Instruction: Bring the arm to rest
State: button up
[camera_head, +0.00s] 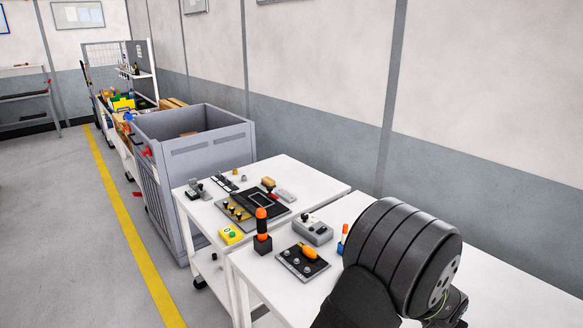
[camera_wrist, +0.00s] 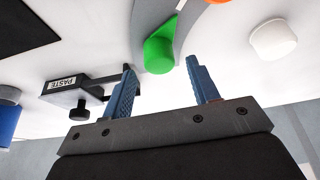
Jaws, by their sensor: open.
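My gripper (camera_wrist: 160,66) shows in the wrist view with two blue ridged fingers spread apart. It is open, with nothing held between the fingers. A green rounded end of a thing (camera_wrist: 159,55) shows beyond the fingertips, in the gap between them; there is clear space on either side of it. A large black grooved cylinder (camera_head: 400,250), like a wheel with holes in its grey end face, fills the lower right of the head view. A dark part in front of it hides some of it. I cannot make out my gripper's fingers in the head view.
White tables (camera_head: 334,179) carry an orange-and-black upright tool (camera_head: 262,228), a grey box (camera_head: 312,232) and a dark panel with knobs (camera_head: 302,262). A grey bin (camera_head: 193,150) stands behind. In the wrist view, a black holder marked PASTE (camera_wrist: 82,96) is close to the left finger.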

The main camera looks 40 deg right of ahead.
jog(key=v, duration=1.3)
jog(key=shift+d+r+y, duration=0.3)
jog(key=shift+d, duration=0.05)
jog(key=x, duration=1.5)
jog(key=shift+a, duration=0.1)
jog(key=shift+r, duration=0.1)
